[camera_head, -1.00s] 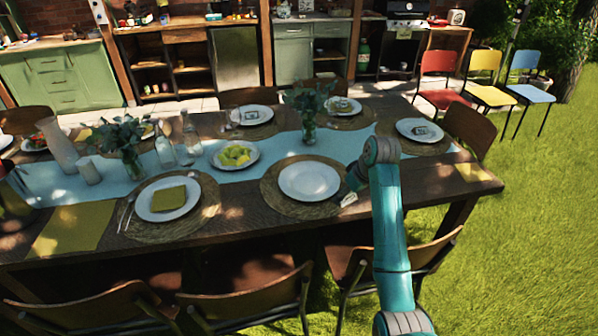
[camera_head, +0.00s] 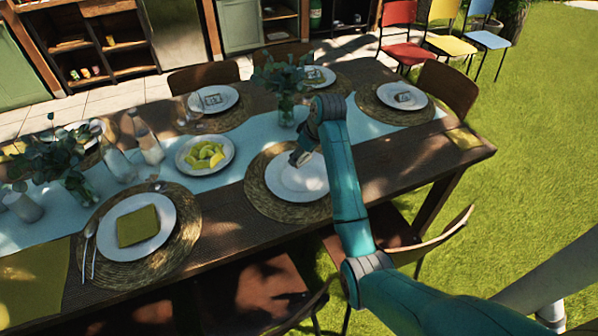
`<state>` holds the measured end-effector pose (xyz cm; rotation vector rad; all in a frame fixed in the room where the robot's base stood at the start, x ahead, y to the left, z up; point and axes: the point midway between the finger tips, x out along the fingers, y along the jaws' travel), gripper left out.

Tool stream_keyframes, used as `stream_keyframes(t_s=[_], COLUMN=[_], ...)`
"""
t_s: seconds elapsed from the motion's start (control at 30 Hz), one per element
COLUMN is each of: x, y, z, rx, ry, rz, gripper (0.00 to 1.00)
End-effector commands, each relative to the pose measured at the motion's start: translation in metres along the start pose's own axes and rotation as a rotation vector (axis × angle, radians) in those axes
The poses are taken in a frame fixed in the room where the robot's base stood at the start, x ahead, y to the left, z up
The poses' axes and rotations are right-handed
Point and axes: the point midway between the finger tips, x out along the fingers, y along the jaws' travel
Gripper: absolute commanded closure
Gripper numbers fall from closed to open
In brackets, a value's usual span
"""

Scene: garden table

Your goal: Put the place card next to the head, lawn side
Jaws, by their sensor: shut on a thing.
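My gripper (camera_head: 298,160) is over the far part of the white plate (camera_head: 304,184) on a round woven mat, on the near side of the table. It is shut on the place card, a small pale piece that is mostly hidden by the fingers. I cannot tell whether the card touches the plate. At the table's right end, by the lawn, the head setting has a plate (camera_head: 416,101) with a small card-like item on it and a chair (camera_head: 448,88) behind.
A vase of greenery (camera_head: 287,85) and a plate of lemons (camera_head: 184,155) stand on the blue runner (camera_head: 255,133). A near-left plate (camera_head: 162,235) holds a yellow-green napkin (camera_head: 138,225). Chairs line the near edge.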

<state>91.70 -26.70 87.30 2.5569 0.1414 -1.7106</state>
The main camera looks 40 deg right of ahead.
Motion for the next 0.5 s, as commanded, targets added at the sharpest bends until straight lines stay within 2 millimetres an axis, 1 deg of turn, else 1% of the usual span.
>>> stream_keyframes(t_s=[0.03, 0.13, 0.2, 0.37, 0.5], x=[0.009, 0.024, 0.031, 0.040, 0.054], y=[-0.001, -0.001, 0.000, 0.000, 0.000], z=[0.005, 0.011, 0.013, 0.016, 0.023], rx=[0.001, 0.000, -0.001, -0.001, 0.000], ry=[-0.003, -0.002, -0.001, 0.000, -0.002], rz=[-0.002, -0.001, -0.001, 0.000, -0.001], gripper=[0.57, 0.57, 0.57, 0.57, 0.57])
